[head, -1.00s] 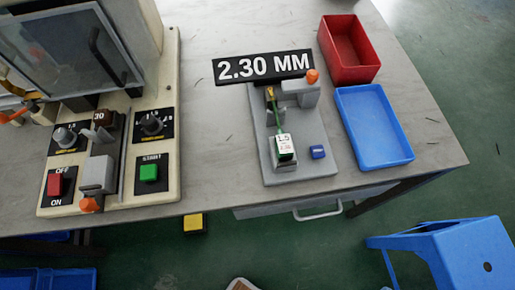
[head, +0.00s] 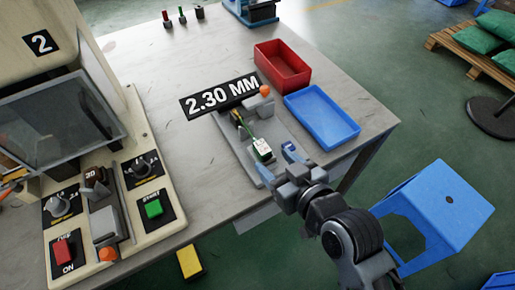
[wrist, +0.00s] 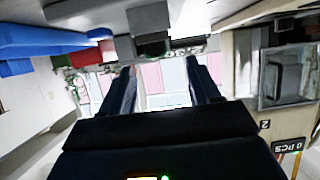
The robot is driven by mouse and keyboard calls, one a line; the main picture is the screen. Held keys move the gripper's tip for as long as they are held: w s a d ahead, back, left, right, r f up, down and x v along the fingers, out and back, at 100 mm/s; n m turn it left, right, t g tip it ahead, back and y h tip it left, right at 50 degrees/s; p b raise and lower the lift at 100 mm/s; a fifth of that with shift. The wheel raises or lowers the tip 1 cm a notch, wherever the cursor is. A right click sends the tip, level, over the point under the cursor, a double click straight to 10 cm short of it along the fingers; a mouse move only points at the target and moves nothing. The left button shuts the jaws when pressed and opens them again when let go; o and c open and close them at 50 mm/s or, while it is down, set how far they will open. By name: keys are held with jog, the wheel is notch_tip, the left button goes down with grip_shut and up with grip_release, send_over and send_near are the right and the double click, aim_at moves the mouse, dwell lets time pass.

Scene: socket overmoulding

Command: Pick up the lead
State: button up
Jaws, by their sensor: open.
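The lead (head: 262,148) has a thin green cable and a block with a white label. It sits in a grey fixture (head: 231,147) under the "2.30 MM" sign (head: 220,96). My gripper (head: 278,163) is open, just to the lower right of the labelled block in the head view, and looks apart from it. Exact height and gap cannot be told. The open fingers also show in the wrist view (wrist: 163,85) with nothing visible between them, and I cannot make out the lead there. My gripper hides the fixture's lower right part.
A red bin (head: 282,76) and a blue tray (head: 339,138) stand right of the fixture. A machine with knobs and a green START button (head: 153,208) stands on the left. A blue stool (head: 436,205) is on the floor at right. The table behind the sign is mostly clear.

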aim_at(267, 153)
jog(key=shift+p+x, duration=0.4)
jog(key=shift+x, duration=2.7)
jog(key=shift+d+f, duration=0.15)
jog(key=shift+c, duration=0.4)
jog(key=c, duration=1.1)
jog(key=shift+o, duration=0.2)
